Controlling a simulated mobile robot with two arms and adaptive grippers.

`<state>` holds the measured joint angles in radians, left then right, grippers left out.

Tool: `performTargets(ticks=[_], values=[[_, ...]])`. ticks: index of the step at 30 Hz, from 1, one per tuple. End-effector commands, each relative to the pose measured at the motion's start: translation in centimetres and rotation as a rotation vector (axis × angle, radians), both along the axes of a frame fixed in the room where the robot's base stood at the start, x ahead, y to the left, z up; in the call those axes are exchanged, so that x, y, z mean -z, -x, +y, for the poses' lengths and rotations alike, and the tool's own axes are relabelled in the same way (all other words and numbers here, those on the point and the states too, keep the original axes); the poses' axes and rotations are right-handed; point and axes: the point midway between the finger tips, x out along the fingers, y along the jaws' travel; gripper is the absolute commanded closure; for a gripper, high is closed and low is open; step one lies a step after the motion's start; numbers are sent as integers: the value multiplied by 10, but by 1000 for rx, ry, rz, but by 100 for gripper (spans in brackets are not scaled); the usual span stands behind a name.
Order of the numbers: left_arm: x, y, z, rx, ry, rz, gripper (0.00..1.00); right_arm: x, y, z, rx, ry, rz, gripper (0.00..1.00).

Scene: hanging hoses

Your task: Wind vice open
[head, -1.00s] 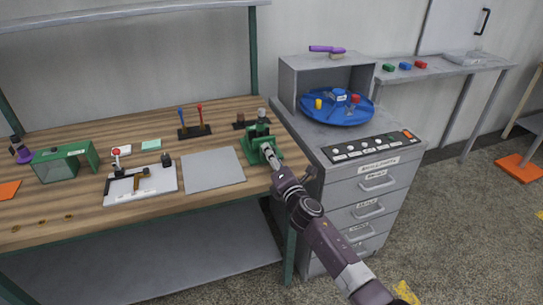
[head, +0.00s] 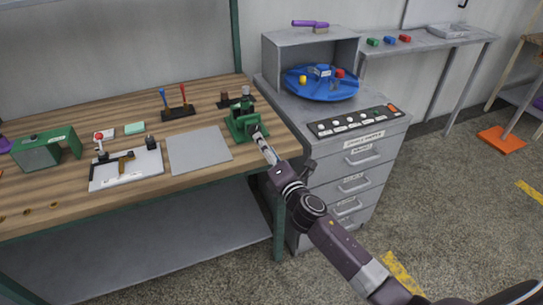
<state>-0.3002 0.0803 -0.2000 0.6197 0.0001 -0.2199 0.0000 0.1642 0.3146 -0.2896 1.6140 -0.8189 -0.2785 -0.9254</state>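The green vice (head: 241,122) stands on the right end of the wooden workbench, near its front right corner. My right arm comes in from the lower right, and its gripper (head: 258,134) is at the front right side of the vice, by its screw end. The gripper is small and partly merges with the vice, so I cannot tell whether its fingers are open, shut or touching the handle. The vice's jaw gap is too small to make out. My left gripper is not in view.
The workbench (head: 110,195) also holds a grey plate (head: 198,149), a white toggle-clamp board (head: 126,168), a two-lever block (head: 178,112) and a green housing (head: 42,150). A drawer cabinet (head: 350,170) with a blue turntable (head: 322,88) stands close right of the vice.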

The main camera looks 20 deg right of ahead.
Motion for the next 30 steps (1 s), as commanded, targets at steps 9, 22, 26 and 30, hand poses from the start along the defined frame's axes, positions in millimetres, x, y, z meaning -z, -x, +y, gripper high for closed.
performTargets(ticks=[9, 22, 26, 30], values=[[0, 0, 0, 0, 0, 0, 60, 1, 41, -1, 0, -1, 1, 50], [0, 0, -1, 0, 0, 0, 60, 0, 44, -2, 1, 0, 0, 50], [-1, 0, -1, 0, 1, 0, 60, -1, 44, -2, 1, 0, 0, 50], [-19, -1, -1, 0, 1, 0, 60, -19, 44, -2, 1, 0, 0, 50]])
